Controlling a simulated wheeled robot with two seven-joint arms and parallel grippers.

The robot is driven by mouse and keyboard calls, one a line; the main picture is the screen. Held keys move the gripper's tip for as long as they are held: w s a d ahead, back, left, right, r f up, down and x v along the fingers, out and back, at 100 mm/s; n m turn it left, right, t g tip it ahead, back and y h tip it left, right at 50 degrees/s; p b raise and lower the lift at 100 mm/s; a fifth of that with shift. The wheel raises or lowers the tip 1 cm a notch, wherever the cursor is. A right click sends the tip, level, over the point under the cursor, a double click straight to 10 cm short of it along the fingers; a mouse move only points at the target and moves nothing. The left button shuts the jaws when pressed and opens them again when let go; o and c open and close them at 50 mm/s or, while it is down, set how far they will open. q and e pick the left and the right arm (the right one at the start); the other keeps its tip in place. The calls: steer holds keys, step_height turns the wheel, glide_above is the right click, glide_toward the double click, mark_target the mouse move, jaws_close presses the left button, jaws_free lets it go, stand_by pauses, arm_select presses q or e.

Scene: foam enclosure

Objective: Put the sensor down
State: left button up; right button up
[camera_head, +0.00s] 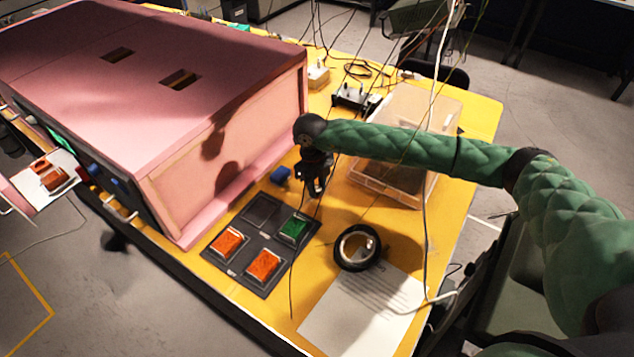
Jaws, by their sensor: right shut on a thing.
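My right gripper (316,188) comes in from the right and points down over the yellow table, just right of the pink foam box. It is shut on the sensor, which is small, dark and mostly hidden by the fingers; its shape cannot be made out. Below and left of the gripper lies a dark tray (243,256) with square compartments. Two hold orange blocks (229,240) (264,264), one a green block (294,228), and the far-left one looks empty and dark. My left gripper is not in view.
The pink foam enclosure (225,135) fills the left. A small blue object (280,174) lies beside the gripper. A clear box (384,192) stands under my forearm. A black roll (357,247) and a printed sheet (350,315) lie in front. Thin cables hang across the table's right side.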

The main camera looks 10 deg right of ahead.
steer(key=shift+f, duration=0.1)
steer(key=o, duration=1)
steer(key=shift+c, duration=0.2)
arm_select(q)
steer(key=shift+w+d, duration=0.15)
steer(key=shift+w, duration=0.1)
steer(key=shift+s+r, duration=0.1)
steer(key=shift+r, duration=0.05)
